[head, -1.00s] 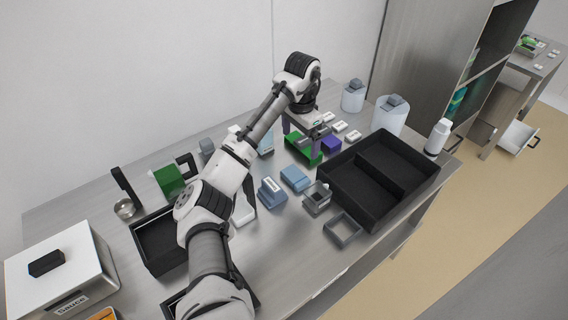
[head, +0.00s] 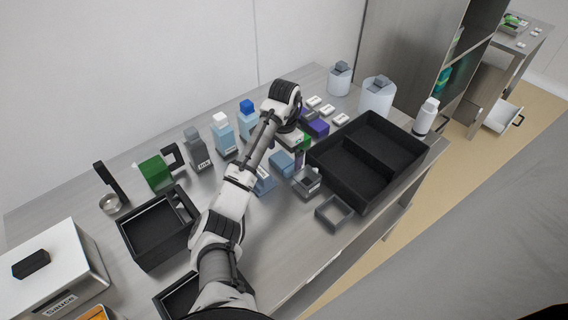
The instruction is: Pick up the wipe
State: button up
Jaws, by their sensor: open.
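I cannot tell for sure which item is the wipe. A plain light blue block (head: 281,164) lies mid-table and may be it. My gripper (head: 291,157) points down just behind and right of this block, close over the table. One finger shows at the block's right; the other is mostly hidden by my forearm and wrist. The gripper is open, and nothing is seen held in it. I cannot tell whether a finger touches the block. A labelled blue-grey block (head: 264,184) lies nearer, partly behind my forearm.
A black two-part tray (head: 397,186) stands close on the right. A grey box (head: 307,181) and a square frame (head: 334,212) lie in front. A purple block (head: 317,128) and white pieces lie behind. Bottles (head: 247,118) and a black bin (head: 157,240) are left.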

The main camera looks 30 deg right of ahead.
aim_at(284, 161)
jog(key=shift+f, duration=1.2)
jog(key=c, duration=0.9)
jog(key=shift+r, duration=0.2)
notch_tip(284, 161, up, 20)
jog(key=p, duration=0.2)
jog(key=shift+f, duration=0.15)
